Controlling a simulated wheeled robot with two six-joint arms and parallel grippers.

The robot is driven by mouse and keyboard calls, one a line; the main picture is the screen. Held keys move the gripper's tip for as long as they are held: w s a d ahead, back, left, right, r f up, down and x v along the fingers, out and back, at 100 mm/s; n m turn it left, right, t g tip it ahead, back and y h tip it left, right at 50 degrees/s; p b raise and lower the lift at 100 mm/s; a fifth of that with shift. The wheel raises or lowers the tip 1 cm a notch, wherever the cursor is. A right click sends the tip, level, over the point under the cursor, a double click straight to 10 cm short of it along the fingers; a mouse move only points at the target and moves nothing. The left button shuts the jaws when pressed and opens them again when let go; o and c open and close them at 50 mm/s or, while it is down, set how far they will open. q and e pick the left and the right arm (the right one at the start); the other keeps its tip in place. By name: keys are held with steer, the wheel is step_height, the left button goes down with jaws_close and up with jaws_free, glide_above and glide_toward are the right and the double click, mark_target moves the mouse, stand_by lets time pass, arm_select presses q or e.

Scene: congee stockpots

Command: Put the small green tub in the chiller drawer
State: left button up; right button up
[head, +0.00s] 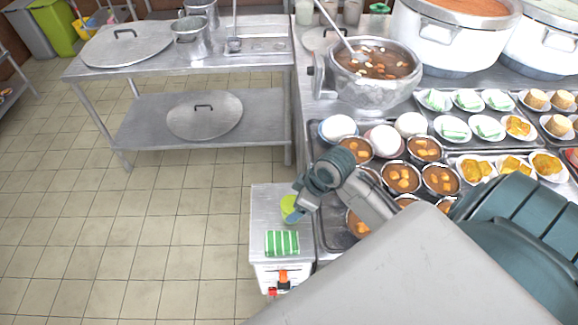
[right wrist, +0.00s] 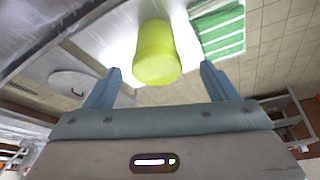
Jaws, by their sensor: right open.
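The small green tub (head: 288,206) stands on the metal top of a small white cabinet, partly hidden by my right gripper (head: 293,212). In the right wrist view the yellow-green tub (right wrist: 155,52) sits between the two blue fingers of my right gripper (right wrist: 160,72). The fingers are apart, with a gap on each side of the tub. The cabinet's white front (head: 268,274) shows below the top; I cannot tell whether a chiller drawer there is open. My left gripper is not in view.
A green-and-white striped cloth (head: 282,243) lies beside the tub. Bowls of brown soup (head: 402,177) fill a tray to the right, with a steel stockpot (head: 374,75) behind. A steel table (head: 255,68) stands at the back left. The tiled floor (head: 130,235) at left is clear.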

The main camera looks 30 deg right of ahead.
mark_target(289, 209)
steer(key=shift+a+f, duration=0.3)
steer(key=shift+f, duration=0.45)
steer(key=shift+w+f, duration=0.25)
steer(key=p+x, duration=0.1)
steer(key=x, duration=0.1)
steer(key=p+x, duration=0.1)
steer(key=x, duration=0.1)
steer(key=shift+w+d, duration=0.15)
steer(key=shift+w, duration=0.2)
steer(key=shift+w+f, duration=0.15)
steer(key=shift+f, duration=0.35)
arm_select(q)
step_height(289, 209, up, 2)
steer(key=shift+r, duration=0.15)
arm_select(e)
steer(key=c, duration=1.1)
